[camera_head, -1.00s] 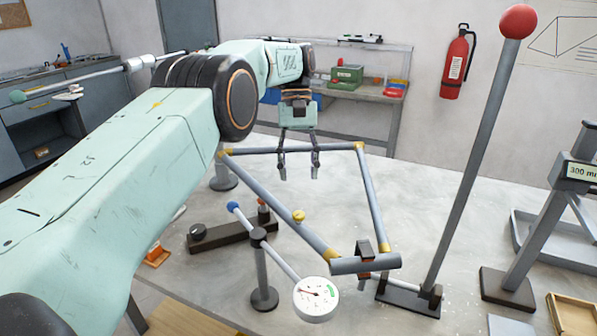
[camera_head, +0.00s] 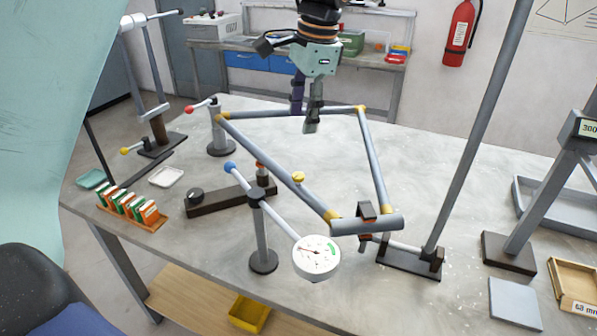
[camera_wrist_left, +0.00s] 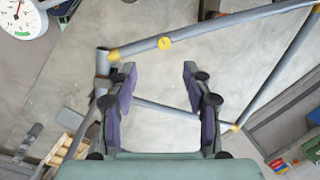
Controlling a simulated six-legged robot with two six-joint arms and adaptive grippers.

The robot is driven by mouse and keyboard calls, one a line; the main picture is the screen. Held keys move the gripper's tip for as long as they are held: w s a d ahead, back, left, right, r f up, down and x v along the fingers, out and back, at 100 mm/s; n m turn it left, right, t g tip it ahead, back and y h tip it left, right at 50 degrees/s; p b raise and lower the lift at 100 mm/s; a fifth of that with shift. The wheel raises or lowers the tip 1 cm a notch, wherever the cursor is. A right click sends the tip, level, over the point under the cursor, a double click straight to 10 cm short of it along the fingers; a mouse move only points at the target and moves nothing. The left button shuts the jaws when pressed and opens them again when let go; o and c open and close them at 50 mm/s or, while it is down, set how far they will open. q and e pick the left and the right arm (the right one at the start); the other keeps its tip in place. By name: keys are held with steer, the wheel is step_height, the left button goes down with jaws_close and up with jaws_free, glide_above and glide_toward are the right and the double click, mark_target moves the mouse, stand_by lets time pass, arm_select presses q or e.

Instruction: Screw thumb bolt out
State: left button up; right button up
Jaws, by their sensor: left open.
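The thumb bolt is a small yellow knob (camera_head: 298,177) on the long tube of the grey frame (camera_head: 267,164). The frame has yellow joints and is held above the table. My left gripper (camera_head: 305,118) points down above the far part of the frame, behind the knob in the head view. It is open and empty. In the left wrist view the knob (camera_wrist_left: 164,43) lies beyond the gap between the two fingertips (camera_wrist_left: 159,72), apart from them. My right gripper is not in view.
A white dial gauge (camera_head: 316,257) on a post stands at the frame's near side. A tall grey post (camera_head: 482,130) rises at the right. A rack of orange and green boxes (camera_head: 131,206) sits at the left edge. The table middle is partly clear.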

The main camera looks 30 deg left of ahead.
mark_target(298, 175)
arm_select(q)
steer(key=f+m+t, duration=0.1)
steer(key=f+m, duration=0.4)
steer(key=m, duration=0.2)
steer(key=w+a+f+m+t+b, duration=0.1)
steer(key=f+m, duration=0.4)
steer(key=m, duration=0.2)
steer(key=f+m+t+b, duration=0.1)
steer(key=f+m, duration=0.4)
steer(key=m, duration=0.2)
steer(key=shift+w+a+m+t, duration=0.3)
steer(key=shift+a, duration=0.05)
steer(key=shift+c, duration=0.2)
jaws_close()
